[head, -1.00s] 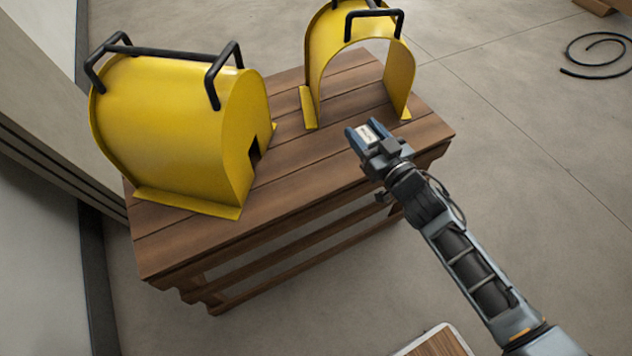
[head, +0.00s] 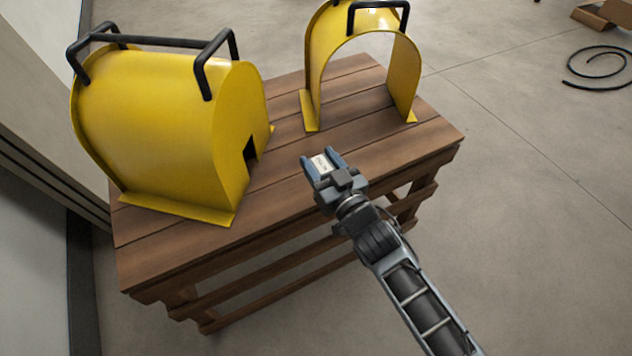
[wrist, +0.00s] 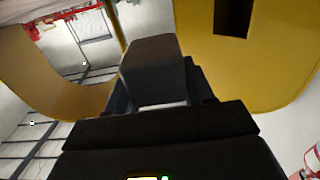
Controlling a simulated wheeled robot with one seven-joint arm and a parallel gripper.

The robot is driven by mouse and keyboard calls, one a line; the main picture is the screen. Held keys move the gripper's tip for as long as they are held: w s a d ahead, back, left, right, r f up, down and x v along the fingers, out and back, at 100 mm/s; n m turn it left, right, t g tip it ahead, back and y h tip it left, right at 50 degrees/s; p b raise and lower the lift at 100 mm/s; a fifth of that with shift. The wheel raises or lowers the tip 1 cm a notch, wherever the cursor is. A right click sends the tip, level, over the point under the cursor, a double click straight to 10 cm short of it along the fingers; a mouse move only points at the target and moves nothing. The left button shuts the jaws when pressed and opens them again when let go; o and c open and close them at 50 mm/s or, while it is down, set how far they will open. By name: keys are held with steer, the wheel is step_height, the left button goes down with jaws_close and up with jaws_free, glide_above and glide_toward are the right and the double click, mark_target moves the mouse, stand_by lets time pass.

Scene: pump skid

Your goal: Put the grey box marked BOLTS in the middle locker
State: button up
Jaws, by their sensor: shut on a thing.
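My gripper (head: 320,164) is above the front part of the wooden bench, shut on a small box (head: 321,163) with a pale label. I cannot read the label in the head view. In the wrist view the box (wrist: 153,65) is a dark grey block between the fingers, and no marking shows on the side facing the camera. No locker can be made out in either view.
Two yellow guards with black handles stand on the wooden bench (head: 180,258): a larger one (head: 150,130) at left with a dark notch, and an open arch (head: 318,60) farther back. A black hose (head: 597,70) and cardboard (head: 598,14) lie on the floor at right.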

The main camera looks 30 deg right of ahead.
steer(key=shift+w+a+f+b, duration=0.15)
steer(key=shift+a+f+b, duration=0.15)
steer(key=shift+a, duration=0.15)
steer(key=shift+f+b, duration=0.8)
steer(key=shift+f, duration=1.15)
steer(key=shift+f, duration=0.2)
steer(key=o, duration=1.1)
steer(key=shift+r, duration=0.15)
steer(key=shift+s+a, duration=0.1)
steer(key=shift+s, duration=0.15)
steer(key=s+p, duration=0.1)
steer(key=s, duration=1)
steer(key=shift+s, duration=0.3)
